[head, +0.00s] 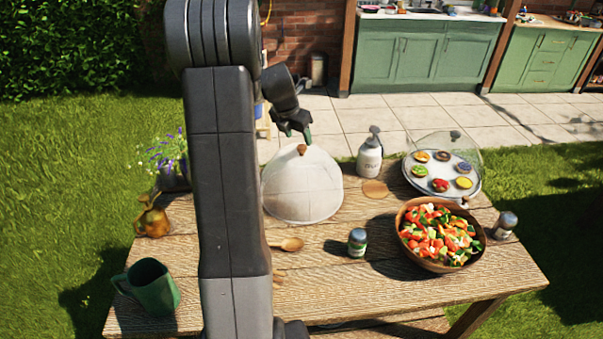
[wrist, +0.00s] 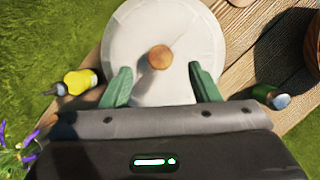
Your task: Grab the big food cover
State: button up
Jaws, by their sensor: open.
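The big food cover (head: 302,190) is a white, see-through mesh dome with a brown wooden knob (head: 302,149). It stands on the wooden table, left of centre at the back. In the wrist view the cover (wrist: 190,35) fills the upper middle, with its round knob (wrist: 159,57) between and beyond my two green fingers. My gripper (head: 293,135) is above the cover, close to the knob. In the wrist view my gripper (wrist: 160,85) is open with nothing between its fingers. Whether a finger touches the cover cannot be told.
A smaller clear cover (head: 447,150) stands over a tray of pastries at the back right. A salad bowl (head: 440,262), shakers (head: 357,242), a white bottle (head: 370,155), a green mug (head: 150,287), a wooden spoon (head: 290,244) and a flower pot (head: 172,175) stand around. The front middle is mostly clear.

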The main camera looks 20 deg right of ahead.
aim_at(301, 147)
jog(key=p+x, duration=0.1)
jog(key=x, duration=0.4)
jog(key=shift+s, duration=0.1)
jog(key=shift+a, duration=0.1)
grip_shut()
